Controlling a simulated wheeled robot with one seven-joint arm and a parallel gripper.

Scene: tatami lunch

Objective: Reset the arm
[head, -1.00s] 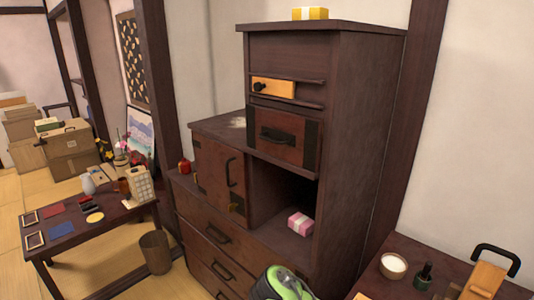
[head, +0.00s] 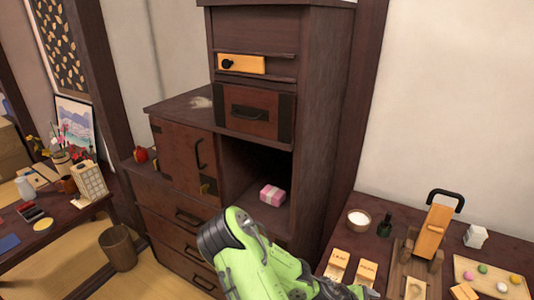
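My green and black arm (head: 258,262) rises from the bottom middle of the head view, in front of the dark wooden cabinet (head: 325,120). The arm reaches toward the lower right, over the near edge of the right-hand table. My gripper's fingers cannot be made out at the bottom edge, so I cannot see whether it holds anything. A pink wrapped box (head: 272,194) sits in the cabinet's open compartment, behind and above the arm.
The right table (head: 395,211) bears a white bowl (head: 358,219), a dark green bottle (head: 385,226), a wooden device with a black handle (head: 431,233) and a tray of sweets (head: 462,265). A low table (head: 65,219) and a bin (head: 117,248) stand left.

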